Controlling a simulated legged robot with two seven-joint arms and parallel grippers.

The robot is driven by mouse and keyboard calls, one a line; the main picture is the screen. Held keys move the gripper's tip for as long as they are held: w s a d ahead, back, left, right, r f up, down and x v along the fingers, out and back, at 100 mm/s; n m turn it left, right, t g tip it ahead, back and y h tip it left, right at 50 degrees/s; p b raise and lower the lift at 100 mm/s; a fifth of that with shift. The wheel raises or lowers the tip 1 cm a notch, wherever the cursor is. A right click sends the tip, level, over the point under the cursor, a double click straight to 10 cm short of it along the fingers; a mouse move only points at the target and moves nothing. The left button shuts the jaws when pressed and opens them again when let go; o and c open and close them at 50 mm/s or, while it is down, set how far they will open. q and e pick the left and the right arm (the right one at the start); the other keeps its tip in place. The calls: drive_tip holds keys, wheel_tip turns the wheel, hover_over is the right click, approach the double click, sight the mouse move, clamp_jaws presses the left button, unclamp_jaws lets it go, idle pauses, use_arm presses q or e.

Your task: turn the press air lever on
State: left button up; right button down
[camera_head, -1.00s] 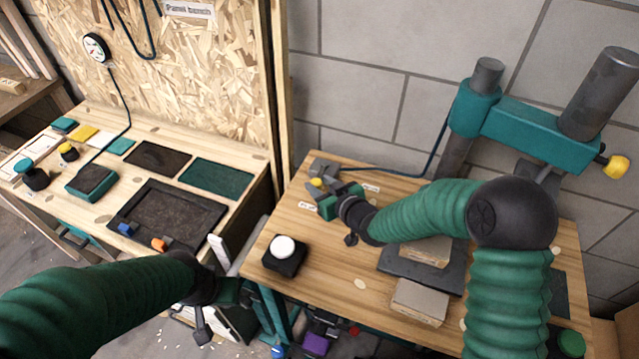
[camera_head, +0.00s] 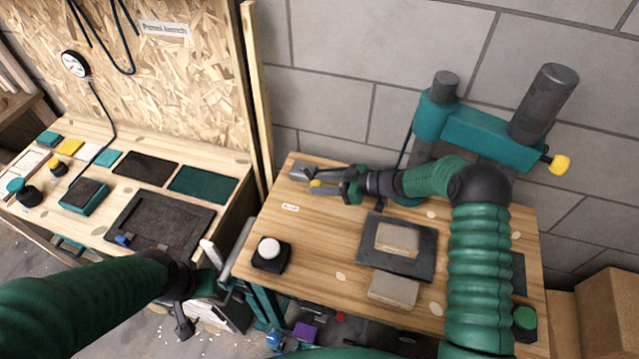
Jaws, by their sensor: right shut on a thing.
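The press air valve (camera_head: 301,173) is a small grey block at the back left corner of the right wooden bench. Its lever shows as a small yellow end (camera_head: 316,183) beside the block. My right gripper (camera_head: 328,184) reaches in from the right, its dark fingers shut around the lever just in front of the block; the fingers hide most of the lever. The teal and black press (camera_head: 478,132) stands at the back of the bench, partly behind my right arm. My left gripper (camera_head: 205,285) hangs low at the gap between the benches, its fingers too unclear to read.
A black box with a white button (camera_head: 269,250) sits at the bench's front left. A green button (camera_head: 525,318) is at the right. The left bench (camera_head: 205,225) holds trays and pads.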

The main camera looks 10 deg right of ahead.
drive_tip(key=shift+a+r, duration=0.1)
drive_tip(key=shift+a, duration=0.1)
drive_tip(key=c, duration=1.5)
unclamp_jaws()
drive_tip(key=o, duration=0.4)
drive_tip(key=shift+w+a, duration=0.15)
drive_tip(key=shift+o, duration=0.2)
drive_tip(key=shift+v, duration=3.7)
